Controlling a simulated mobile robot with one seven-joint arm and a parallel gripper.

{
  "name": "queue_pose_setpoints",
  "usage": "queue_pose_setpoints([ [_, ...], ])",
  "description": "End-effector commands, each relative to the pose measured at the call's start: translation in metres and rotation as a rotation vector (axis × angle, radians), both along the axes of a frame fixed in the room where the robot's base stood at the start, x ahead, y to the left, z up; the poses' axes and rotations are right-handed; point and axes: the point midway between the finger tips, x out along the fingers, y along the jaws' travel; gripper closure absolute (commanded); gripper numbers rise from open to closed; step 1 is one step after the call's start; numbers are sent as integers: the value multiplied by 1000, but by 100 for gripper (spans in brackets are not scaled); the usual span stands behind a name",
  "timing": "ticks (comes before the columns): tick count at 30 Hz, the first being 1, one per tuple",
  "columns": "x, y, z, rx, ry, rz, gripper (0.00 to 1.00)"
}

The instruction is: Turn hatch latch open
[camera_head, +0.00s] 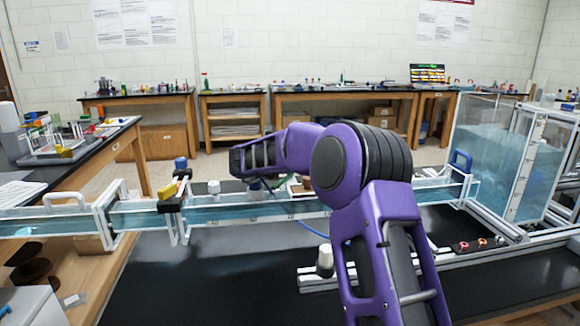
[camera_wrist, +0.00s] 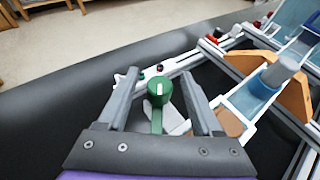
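A green round knob with a white mark (camera_wrist: 159,91) and a green stem below it shows in the wrist view. It looks like the latch, but the hatch itself is not clear to me. My gripper (camera_wrist: 160,76) is open, with one grey finger on each side of the knob. Gaps show between the knob and both fingers, and I cannot tell how deep it lies between them. In the head view my purple arm reaches left over the water channel (camera_head: 240,211); my fingers cannot be made out there.
A blue-grey cylinder (camera_wrist: 280,72) and a tan arched support (camera_wrist: 291,97) stand right of the gripper. A white rail with small knobs (camera_head: 480,244) lies at right, near a clear water tank (camera_head: 492,150). The black bench top (camera_head: 200,280) is clear at front left.

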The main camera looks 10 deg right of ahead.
Motion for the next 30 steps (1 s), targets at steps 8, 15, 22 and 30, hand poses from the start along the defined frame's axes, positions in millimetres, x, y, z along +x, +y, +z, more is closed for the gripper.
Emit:
queue_pose_setpoints([
  [8, -7, 7, 3, 0, 1, 2, 34],
  [15, -43, 35, 23, -1, -1, 4, 34],
  [22, -85, 66, 45, -1, -2, 3, 34],
  [30, -119, 93, 62, -1, -1, 2, 34],
])
